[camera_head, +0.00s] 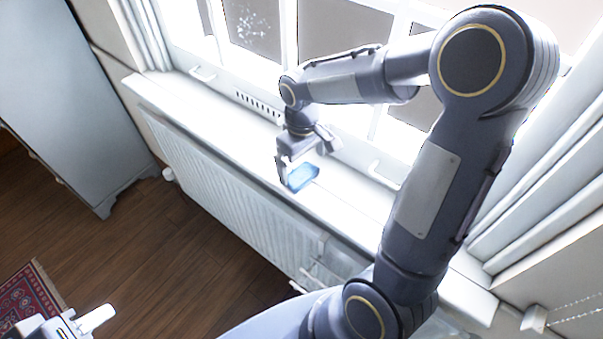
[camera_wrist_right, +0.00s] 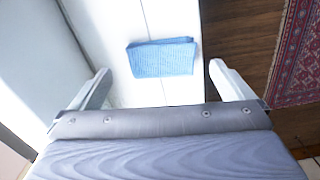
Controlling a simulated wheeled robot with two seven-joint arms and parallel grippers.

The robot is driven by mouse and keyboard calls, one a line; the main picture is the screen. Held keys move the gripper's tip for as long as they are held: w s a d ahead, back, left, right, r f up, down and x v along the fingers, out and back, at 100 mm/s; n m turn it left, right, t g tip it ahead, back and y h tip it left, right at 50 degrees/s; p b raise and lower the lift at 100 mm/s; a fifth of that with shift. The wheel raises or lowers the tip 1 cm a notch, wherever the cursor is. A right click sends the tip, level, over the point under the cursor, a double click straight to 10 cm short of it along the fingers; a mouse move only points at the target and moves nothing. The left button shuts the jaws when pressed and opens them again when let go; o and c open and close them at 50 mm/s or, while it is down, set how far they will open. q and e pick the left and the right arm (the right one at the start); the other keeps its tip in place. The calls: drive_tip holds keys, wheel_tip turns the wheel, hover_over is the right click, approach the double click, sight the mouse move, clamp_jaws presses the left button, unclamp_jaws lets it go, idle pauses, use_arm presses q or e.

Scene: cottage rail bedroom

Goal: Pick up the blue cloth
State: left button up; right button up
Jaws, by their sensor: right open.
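The blue cloth (camera_head: 302,177) lies folded on the white window sill (camera_head: 230,134) in the head view. In the right wrist view the cloth (camera_wrist_right: 162,57) lies flat, ahead of the fingertips and roughly between their lines. My right gripper (camera_head: 297,172) is at the sill beside the cloth, partly covering it. In the right wrist view the gripper (camera_wrist_right: 160,77) is open, with nothing between its fingers. My left gripper (camera_head: 92,322) shows only in part at the bottom left of the head view, away from the cloth; its jaw state is unclear.
A white radiator (camera_head: 220,180) stands below the sill. The window and its frame rise behind my right arm. A grey cabinet (camera_head: 75,100) stands at the left. A red patterned rug (camera_head: 30,295) lies on the wooden floor (camera_head: 140,250), which is otherwise largely clear.

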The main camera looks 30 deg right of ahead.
sight(301, 171)
wheel_tip(301, 171, down, 4)
drive_tip(key=shift+a+r, duration=0.1)
drive_tip(key=shift+a, duration=0.05)
drive_tip(key=shift+w, duration=0.1)
drive_tip(key=c, duration=1)
drive_tip(key=shift+r, duration=0.1)
drive_tip(key=shift+r, duration=0.3)
wheel_tip(301, 171, up, 2)
drive_tip(key=shift+r, duration=0.1)
drive_tip(key=s+a+r+b, duration=0.1)
drive_tip(key=s+a+r, duration=0.1)
drive_tip(key=a+r, duration=0.8)
drive_tip(key=a, duration=0.3)
drive_tip(key=shift+s+a, duration=0.35)
drive_tip(key=shift+a, duration=0.05)
